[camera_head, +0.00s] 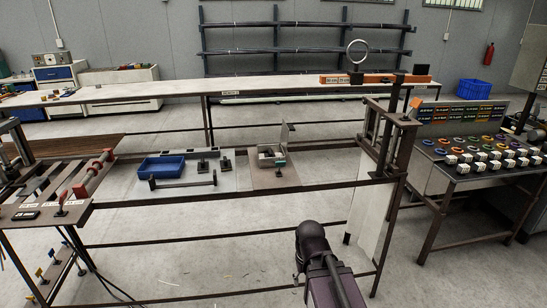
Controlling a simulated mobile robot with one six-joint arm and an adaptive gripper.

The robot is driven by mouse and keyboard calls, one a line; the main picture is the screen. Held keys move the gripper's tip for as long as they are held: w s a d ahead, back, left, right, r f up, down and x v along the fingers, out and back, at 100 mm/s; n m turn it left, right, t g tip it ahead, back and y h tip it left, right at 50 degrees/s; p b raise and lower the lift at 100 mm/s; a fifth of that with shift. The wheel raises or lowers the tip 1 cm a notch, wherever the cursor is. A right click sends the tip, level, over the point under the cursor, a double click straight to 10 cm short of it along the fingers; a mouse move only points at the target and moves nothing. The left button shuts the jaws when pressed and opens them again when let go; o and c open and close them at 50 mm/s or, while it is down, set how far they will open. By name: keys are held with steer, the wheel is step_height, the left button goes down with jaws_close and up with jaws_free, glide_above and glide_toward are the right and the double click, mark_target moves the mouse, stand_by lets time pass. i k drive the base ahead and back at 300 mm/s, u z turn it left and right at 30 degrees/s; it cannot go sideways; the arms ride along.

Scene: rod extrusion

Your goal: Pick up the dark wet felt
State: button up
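I cannot pick out the dark wet felt for certain. A small dark flat piece (26,215) lies on the brown plate at the left front, near small white labels, but it is too small to tell what it is. A dark square piece (422,70) stands by the right end of the orange bar on the back bench; its material is also unclear. My arm shows at the bottom right of centre, over the floor and apart from the benches. My gripper's fingers do not show.
A blue tray (163,167) and a grey box with a raised lid (271,157) sit on the middle bench. A dark upright frame (391,140) stands at its right end. A right-hand table (468,184) holds coloured rings and white blocks. Front floor is mostly clear.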

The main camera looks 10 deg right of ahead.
mark_target(270, 155)
steer(key=i, duration=0.95)
steer(key=u, duration=0.05)
